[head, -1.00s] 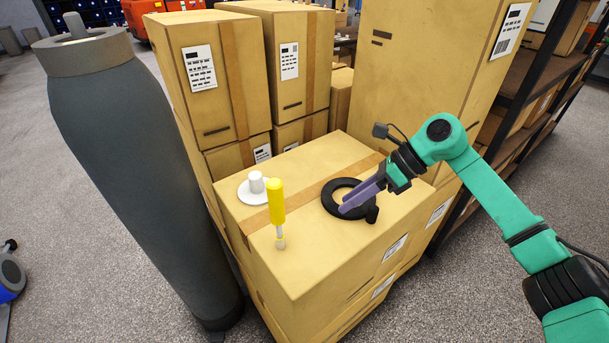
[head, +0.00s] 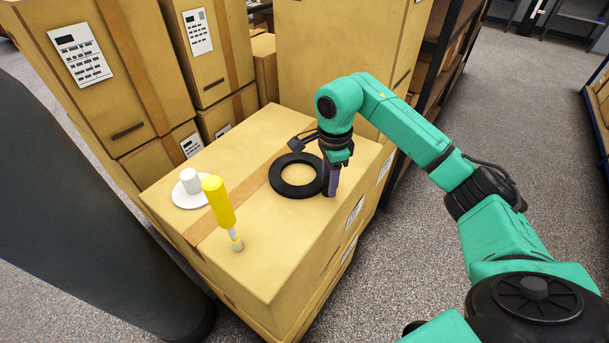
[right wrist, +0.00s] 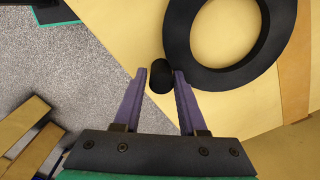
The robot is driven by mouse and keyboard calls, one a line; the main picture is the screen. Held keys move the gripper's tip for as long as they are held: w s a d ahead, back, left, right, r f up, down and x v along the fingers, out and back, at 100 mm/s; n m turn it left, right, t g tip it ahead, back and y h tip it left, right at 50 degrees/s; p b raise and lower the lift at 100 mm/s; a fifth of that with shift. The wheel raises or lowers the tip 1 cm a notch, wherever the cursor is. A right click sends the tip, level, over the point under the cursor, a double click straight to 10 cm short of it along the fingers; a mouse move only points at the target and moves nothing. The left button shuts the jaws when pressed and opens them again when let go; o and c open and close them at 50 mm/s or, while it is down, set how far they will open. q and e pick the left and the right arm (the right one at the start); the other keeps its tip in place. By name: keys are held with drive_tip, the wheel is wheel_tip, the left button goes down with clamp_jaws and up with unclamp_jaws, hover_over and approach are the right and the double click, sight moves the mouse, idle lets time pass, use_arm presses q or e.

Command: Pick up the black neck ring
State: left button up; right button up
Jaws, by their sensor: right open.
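The black neck ring (head: 283,187) lies flat on top of a cardboard box (head: 265,250). It also shows in the right wrist view (right wrist: 182,45), with a short dark stub (right wrist: 160,76) on its rim. My right gripper (head: 331,192) points down at the ring's right side. In the right wrist view, my right gripper (right wrist: 161,74) is open, with the stub between its two purple fingertips. I cannot tell whether either finger touches it. In the head view the gripper hides the stub. My left gripper is not in view.
Tall boxes (head: 110,60) stand behind. A large dark cylinder (head: 70,210) stands at the left. Grey floor (head: 440,90) is open at the right.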

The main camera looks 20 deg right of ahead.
drive_tip(key=shift+w+f, duration=0.1)
drive_tip(key=shift+f, duration=0.5)
clamp_jaws()
